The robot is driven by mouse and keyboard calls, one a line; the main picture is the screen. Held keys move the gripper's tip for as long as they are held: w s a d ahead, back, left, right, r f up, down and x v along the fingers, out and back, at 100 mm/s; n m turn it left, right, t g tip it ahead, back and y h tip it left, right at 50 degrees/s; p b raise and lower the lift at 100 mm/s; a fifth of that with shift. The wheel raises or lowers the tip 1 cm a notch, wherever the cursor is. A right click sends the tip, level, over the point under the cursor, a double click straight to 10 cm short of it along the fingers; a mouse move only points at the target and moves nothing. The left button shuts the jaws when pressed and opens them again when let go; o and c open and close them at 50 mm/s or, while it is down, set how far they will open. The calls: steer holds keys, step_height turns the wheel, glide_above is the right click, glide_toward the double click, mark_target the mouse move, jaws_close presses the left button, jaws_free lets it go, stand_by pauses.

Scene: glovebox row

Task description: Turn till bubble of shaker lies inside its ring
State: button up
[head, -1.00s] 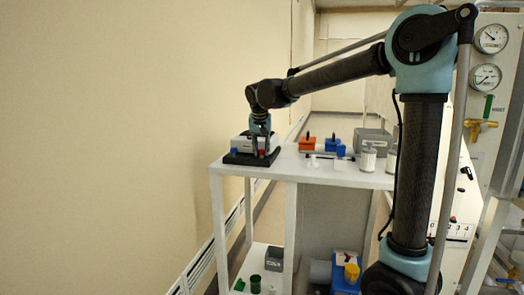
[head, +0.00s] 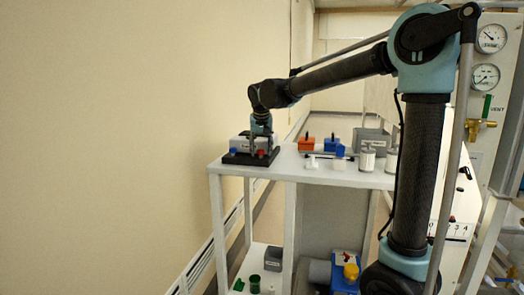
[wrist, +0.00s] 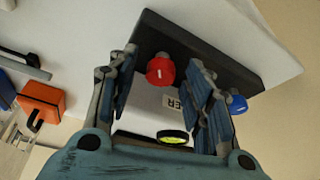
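The shaker (head: 240,157) sits on the near left corner of the white table, a grey box on a black base. In the wrist view its red knob (wrist: 160,70), marked 1, and its blue knob (wrist: 237,103) show. Its bubble level (wrist: 174,138) is a yellow-green disc in a dark ring, partly hidden at the bottom by my gripper; where the bubble lies is too small to tell. My gripper (wrist: 165,62) points down over the shaker, its fingers apart on either side of the red knob, with gaps showing.
On the table (head: 225,170), an orange box (head: 306,144), a blue box (head: 333,146), a grey box (head: 372,138) and white jars (head: 367,160) stand to the right. The beige wall is at left. A gas panel with gauges (head: 486,76) stands at right.

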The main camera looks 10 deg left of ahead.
steer(key=v, duration=1.2)
